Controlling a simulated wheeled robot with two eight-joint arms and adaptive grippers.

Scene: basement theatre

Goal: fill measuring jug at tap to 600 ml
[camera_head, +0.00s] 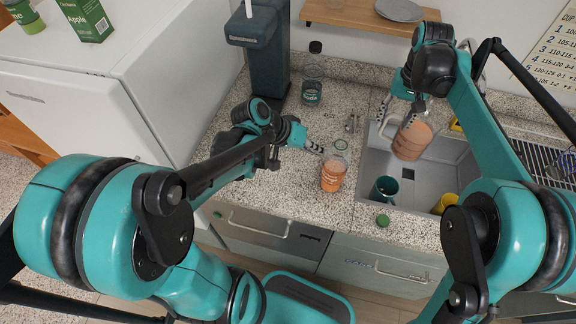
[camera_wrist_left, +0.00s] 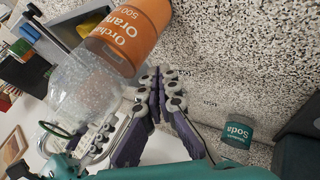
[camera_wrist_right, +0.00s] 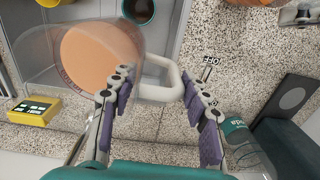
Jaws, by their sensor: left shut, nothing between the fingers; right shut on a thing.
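The clear measuring jug (camera_head: 410,139) holds peach-orange liquid and is tilted over the sink in the head view; it also shows in the right wrist view (camera_wrist_right: 88,62). My right gripper (camera_head: 408,104) is shut on its pale handle (camera_wrist_right: 165,80). The fill level against the jug's marks is not readable. The tap is not clearly visible; my right arm hides part of the area behind the sink. My left gripper (camera_head: 318,150) is shut and empty beside the Orchard Orange bottle (camera_head: 332,175), which stands on the counter left of the sink with a clear upper part.
The grey sink (camera_head: 430,172) holds a teal mug (camera_head: 384,188) and a yellow mug (camera_head: 445,203). A green lid (camera_head: 383,220) lies at the front edge. A soda bottle (camera_head: 312,88) stands beside the dark soda machine (camera_head: 262,45). A white fridge (camera_head: 95,100) is at left.

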